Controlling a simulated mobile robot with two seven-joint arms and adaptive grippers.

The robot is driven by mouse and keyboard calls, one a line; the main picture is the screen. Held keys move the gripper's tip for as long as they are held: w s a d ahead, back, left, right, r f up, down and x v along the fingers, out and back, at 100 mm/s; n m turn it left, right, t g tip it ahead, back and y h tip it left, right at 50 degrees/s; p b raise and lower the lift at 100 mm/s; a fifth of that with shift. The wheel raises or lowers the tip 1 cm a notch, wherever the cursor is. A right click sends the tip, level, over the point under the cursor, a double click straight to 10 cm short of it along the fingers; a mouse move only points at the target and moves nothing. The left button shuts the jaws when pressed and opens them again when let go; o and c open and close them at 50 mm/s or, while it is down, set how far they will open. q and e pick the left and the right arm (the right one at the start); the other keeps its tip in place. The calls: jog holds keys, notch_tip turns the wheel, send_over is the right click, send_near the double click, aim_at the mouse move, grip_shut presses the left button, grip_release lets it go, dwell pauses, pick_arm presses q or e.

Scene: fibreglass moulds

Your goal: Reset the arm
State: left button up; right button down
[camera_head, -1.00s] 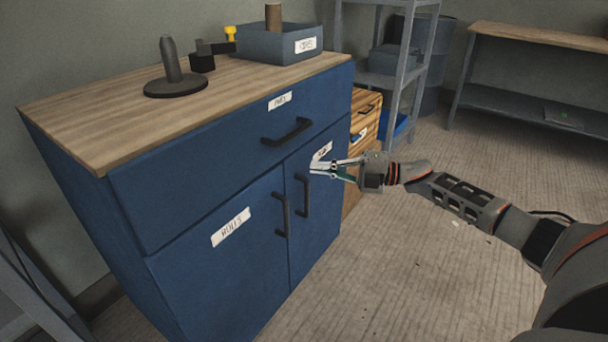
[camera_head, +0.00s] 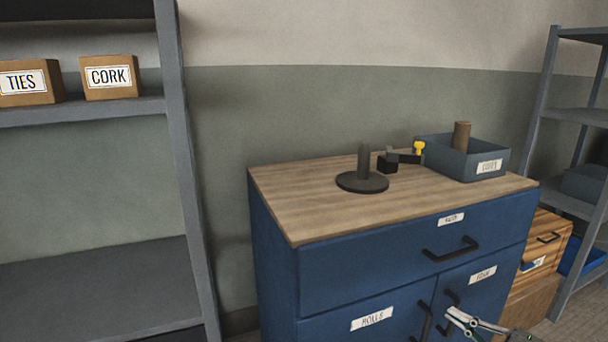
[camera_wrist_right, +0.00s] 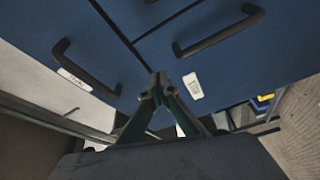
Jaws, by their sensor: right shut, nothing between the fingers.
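My right gripper (camera_head: 462,322) is at the bottom right of the head view, in front of the right door of the blue cabinet (camera_head: 275,265). In the right wrist view its fingertips (camera_wrist_right: 160,88) meet with nothing between them. The cabinet's front and dark handles (camera_wrist_right: 218,32) lie beyond the fingers, and I see no handle held. Most of my right arm is out of the head view. My left gripper is not in view.
On the wooden cabinet top (camera_head: 290,212) stand a dark round base with a post (camera_head: 362,180) and a grey bin (camera_head: 440,158). A grey shelf (camera_head: 185,180) with boxes labelled TIES (camera_head: 28,84) and CORK (camera_head: 110,76) is at left. A wooden drawer unit (camera_head: 540,250) stands at right.

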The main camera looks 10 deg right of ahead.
pick_arm(q)
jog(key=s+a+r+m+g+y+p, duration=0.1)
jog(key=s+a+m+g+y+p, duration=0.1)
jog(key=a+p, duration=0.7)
jog(key=p, duration=0.7)
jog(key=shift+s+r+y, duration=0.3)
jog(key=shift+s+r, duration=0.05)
pick_arm(e)
jog(key=s+a+f+m+g+h, duration=0.1)
jog(key=s+a+m, duration=0.4)
jog(key=s, duration=0.7)
jog(key=s+a+f+m+g+h, duration=0.2)
jog(key=s+a+m, duration=0.4)
jog(key=s+a, duration=0.4)
jog(key=s+a+f+m+g+h, duration=0.1)
jog(key=s+a+m+h, duration=0.3)
jog(key=s+a, duration=0.4)
jog(key=s+m+g, duration=0.1)
jog(key=s, duration=0.6)
jog(key=shift+f+m, duration=0.4)
